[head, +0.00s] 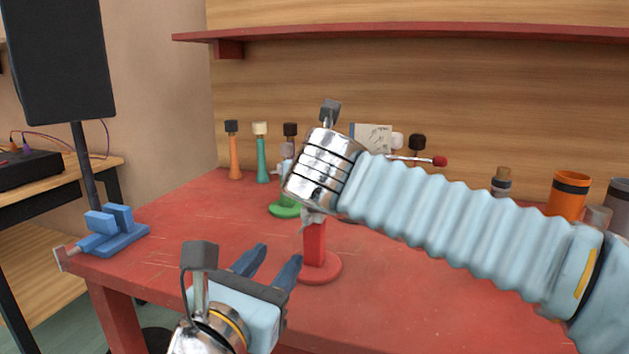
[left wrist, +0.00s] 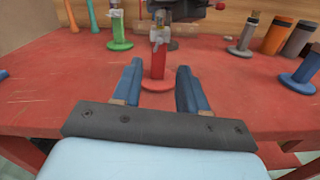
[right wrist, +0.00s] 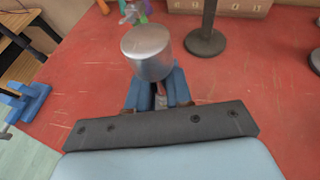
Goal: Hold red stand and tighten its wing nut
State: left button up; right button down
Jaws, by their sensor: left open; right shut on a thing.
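The red stand (head: 316,245) stands upright on the red table, and its post and round base also show in the left wrist view (left wrist: 157,66). A grey metal fitting tops the post; I cannot make out the wing nut. My left gripper (head: 268,258) is open and empty, low in front of the stand, with its blue fingers (left wrist: 156,85) pointing at the post, apart from it. The tin hides the fingertips. In the head view my right wrist hides that gripper.
A green stand (head: 285,210) stands behind the red one. A red shelf (head: 400,32) runs above.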

aim_at(303, 226)
pick_arm(q)
jog(key=shift+c, duration=0.4)
jog(key=shift+c, duration=0.5)
jog(key=w+d+m, duration=0.1)
jog(key=w, duration=0.2)
jog(key=w+d+m, duration=0.1)
jog(key=w+m, duration=0.1)
jog(key=w, duration=0.1)
jog(key=w+d+m, duration=0.1)
jog(key=w, duration=0.3)
jog(key=shift+d, duration=0.2)
grip_shut()
